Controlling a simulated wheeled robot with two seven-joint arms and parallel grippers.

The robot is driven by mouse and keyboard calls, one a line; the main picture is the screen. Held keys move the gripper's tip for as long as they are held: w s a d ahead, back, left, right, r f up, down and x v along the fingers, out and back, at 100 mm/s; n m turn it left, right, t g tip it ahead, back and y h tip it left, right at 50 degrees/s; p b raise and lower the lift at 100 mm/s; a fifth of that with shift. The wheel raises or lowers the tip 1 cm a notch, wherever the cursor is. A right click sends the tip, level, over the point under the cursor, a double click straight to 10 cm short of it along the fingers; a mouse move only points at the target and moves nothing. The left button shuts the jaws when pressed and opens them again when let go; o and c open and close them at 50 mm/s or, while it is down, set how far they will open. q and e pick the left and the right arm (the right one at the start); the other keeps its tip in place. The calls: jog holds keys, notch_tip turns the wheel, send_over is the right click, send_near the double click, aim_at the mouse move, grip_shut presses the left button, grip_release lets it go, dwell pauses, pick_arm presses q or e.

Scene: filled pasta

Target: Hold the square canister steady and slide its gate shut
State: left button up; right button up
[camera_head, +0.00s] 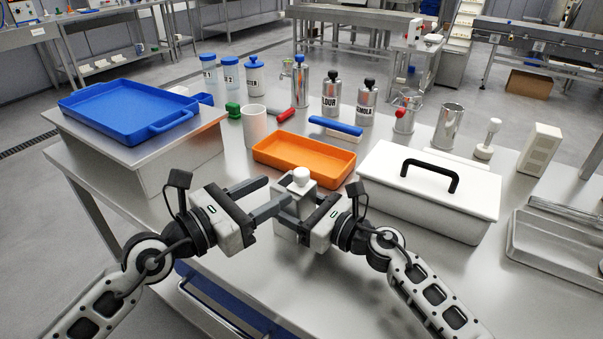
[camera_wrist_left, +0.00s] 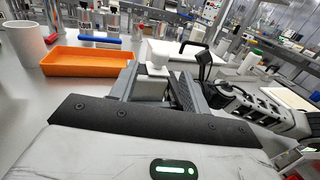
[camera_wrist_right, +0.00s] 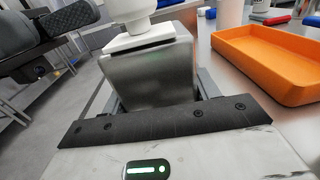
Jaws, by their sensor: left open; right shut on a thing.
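The square metal canister (camera_head: 297,187) has a white top with a round white knob (camera_head: 301,175). It stands near the table's front, partly hidden by my grippers. My right gripper (camera_head: 291,212) is shut on the canister, whose metal body (camera_wrist_right: 152,78) fills the space between the fingers in the right wrist view. My left gripper (camera_head: 272,197) is open beside the canister on its left. In the left wrist view the white knob (camera_wrist_left: 157,65) shows beyond and between the open left fingers. I cannot make out the gate or its position.
An orange tray (camera_head: 259,155) lies just behind the canister, with a white cup (camera_head: 255,127) at its left. A white-lidded box (camera_head: 385,172) with a black handle stands close on the right. Several metal canisters line the back. A blue tray (camera_head: 120,104) sits at the left.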

aim_at(295, 179)
pick_arm(q)
jog(key=x, duration=0.8)
jog(key=shift+c, duration=0.4)
